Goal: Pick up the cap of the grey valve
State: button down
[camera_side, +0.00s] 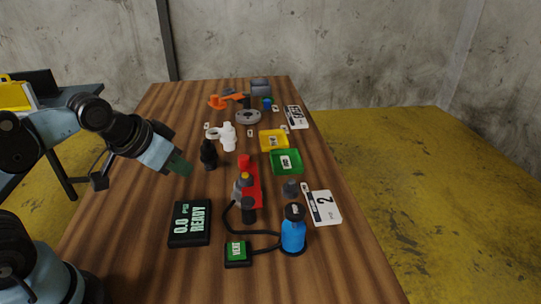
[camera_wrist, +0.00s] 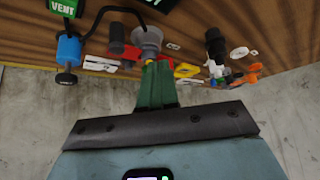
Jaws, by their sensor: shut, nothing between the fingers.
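My gripper (camera_side: 181,166), with dark green fingers, hangs over the left part of the wooden table, left of the black valve-like part (camera_side: 208,154). Its fingers are together with nothing between them; they also show in the wrist view (camera_wrist: 157,84). A grey rounded part (camera_side: 238,190) sits beside a red piece (camera_side: 252,182) in mid-table; a grey part (camera_wrist: 147,38) shows above the fingertips in the wrist view.
A blue bottle (camera_side: 293,232) and a green VENT box (camera_side: 237,251) stand in front. White parts (camera_side: 228,137), a grey ring (camera_side: 248,117), a yellow tray (camera_side: 273,139) and a green tray (camera_side: 285,162) lie farther back.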

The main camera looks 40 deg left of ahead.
jog(key=c, duration=0.9)
grip_release()
jog(key=shift+w, duration=0.1)
jog(key=w+d+r+n+g, duration=0.1)
jog(key=w+d+r+g, duration=0.1)
jog(key=w+r, duration=0.25)
jog(key=n+g, duration=0.4)
jog(key=g, duration=0.1)
send_over(291, 181)
notch_tip(291, 181, down, 6)
notch_tip(291, 181, down, 12)
jog(key=shift+r, duration=0.1)
